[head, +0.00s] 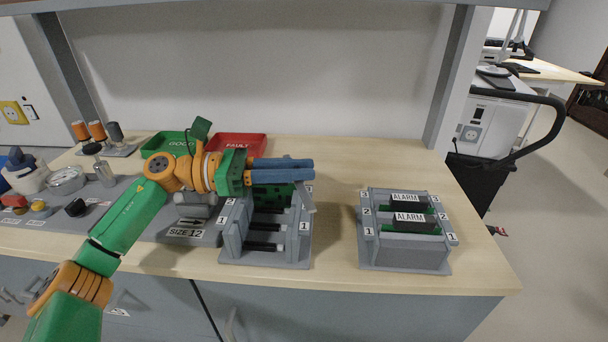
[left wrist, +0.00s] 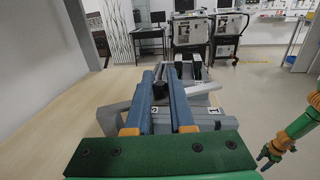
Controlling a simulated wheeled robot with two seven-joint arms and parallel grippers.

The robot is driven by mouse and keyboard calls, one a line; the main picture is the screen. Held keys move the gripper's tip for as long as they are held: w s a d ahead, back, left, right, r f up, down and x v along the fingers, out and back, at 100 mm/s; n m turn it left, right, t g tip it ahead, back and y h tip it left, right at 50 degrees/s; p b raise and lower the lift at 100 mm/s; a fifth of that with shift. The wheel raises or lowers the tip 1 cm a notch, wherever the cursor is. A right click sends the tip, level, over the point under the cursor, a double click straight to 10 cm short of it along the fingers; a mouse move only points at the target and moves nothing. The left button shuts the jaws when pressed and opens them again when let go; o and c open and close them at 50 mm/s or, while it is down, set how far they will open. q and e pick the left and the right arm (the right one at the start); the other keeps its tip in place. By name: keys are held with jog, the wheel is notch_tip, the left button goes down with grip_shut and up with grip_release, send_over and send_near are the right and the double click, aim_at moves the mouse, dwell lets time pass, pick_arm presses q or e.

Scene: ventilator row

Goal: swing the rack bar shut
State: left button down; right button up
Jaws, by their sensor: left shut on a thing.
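The left rack (head: 264,259) is a grey slotted stand with a green board (head: 271,195) and dark slots, labelled 1 and 2. My left gripper (head: 312,168) reaches over its back part from the left, with long blue fingers. They are shut on the rack bar. A light grey length of the bar (head: 307,196) shows below the fingertips at the rack's right side, and it also shows in the left wrist view (left wrist: 203,88). A dark knob-like part (left wrist: 158,91) lies between the fingers; the fingers hide much of the hold. My right gripper (left wrist: 267,154) is small, off the counter.
A second rack (head: 405,253) with two ALARM-marked units stands to the right, with bare counter between. Green (head: 168,142) and red (head: 240,143) trays lie behind my left arm. A SIZE 12 block (head: 190,232) adjoins the left rack. The counter's right end is clear.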

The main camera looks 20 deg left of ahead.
dwell(0.3)
pick_arm(q)
jog(key=c, duration=0.8)
grip_release()
jog(key=shift+o, duration=0.2)
jog(key=b+v, duration=0.2)
jog(key=v, duration=0.5)
jog(key=shift+b, duration=0.3)
